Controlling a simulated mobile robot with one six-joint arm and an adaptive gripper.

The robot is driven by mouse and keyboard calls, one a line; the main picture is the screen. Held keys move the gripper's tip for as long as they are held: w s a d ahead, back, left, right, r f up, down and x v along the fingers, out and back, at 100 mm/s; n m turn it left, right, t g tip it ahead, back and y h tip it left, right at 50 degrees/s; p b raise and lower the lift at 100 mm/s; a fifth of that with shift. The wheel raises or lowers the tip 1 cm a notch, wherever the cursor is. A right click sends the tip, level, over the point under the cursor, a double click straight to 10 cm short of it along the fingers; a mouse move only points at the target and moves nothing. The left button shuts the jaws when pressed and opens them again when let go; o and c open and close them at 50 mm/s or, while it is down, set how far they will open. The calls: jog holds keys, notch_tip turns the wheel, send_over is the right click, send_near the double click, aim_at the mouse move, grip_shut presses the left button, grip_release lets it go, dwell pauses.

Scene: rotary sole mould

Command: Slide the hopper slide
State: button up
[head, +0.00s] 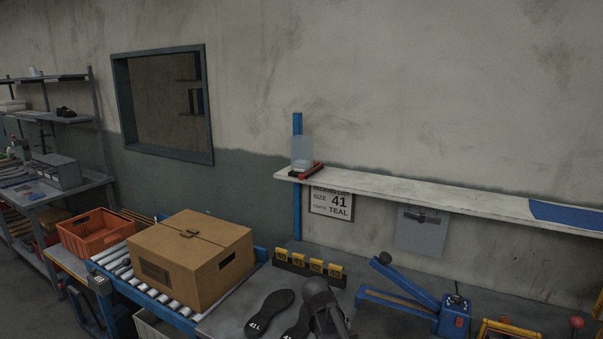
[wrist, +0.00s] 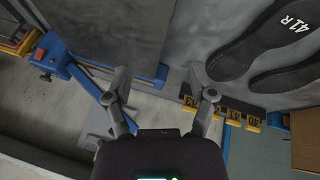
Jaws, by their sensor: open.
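A pale translucent container (head: 302,152), which looks like the hopper, stands at the left end of the wall shelf in the head view. A red and dark piece (head: 308,171) lies at its foot. It may be the hopper slide, but it is too small to be sure. My gripper shows at the bottom middle of the head view (head: 325,305), low over the bench and well below the shelf. In the wrist view my gripper (wrist: 160,85) has its two fingers spread apart with nothing between them. The hopper is not in the wrist view.
The white shelf (head: 420,195) runs right along the wall, with a blue mat (head: 565,214). Below are black soles (head: 268,312), a rack of yellow tags (head: 308,266) and a blue lever device (head: 405,297). A cardboard box (head: 190,255) sits on rollers at left.

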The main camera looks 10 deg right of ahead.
jog(key=w+r+m+t+h+p, duration=0.2)
jog(key=w+r, duration=0.4)
jog(key=w, duration=0.4)
jog(key=m+t+h+p, duration=0.3)
jog(key=t+h+p, duration=0.1)
jog(key=t+p, duration=0.55)
send_near(301, 178)
jog(key=b+v, duration=0.1)
jog(key=v, duration=0.2)
jog(key=shift+f+t, duration=0.25)
jog(key=x, duration=1.3)
jog(key=shift+w+d, duration=0.25)
jog(key=shift+s, duration=0.1)
grip_shut()
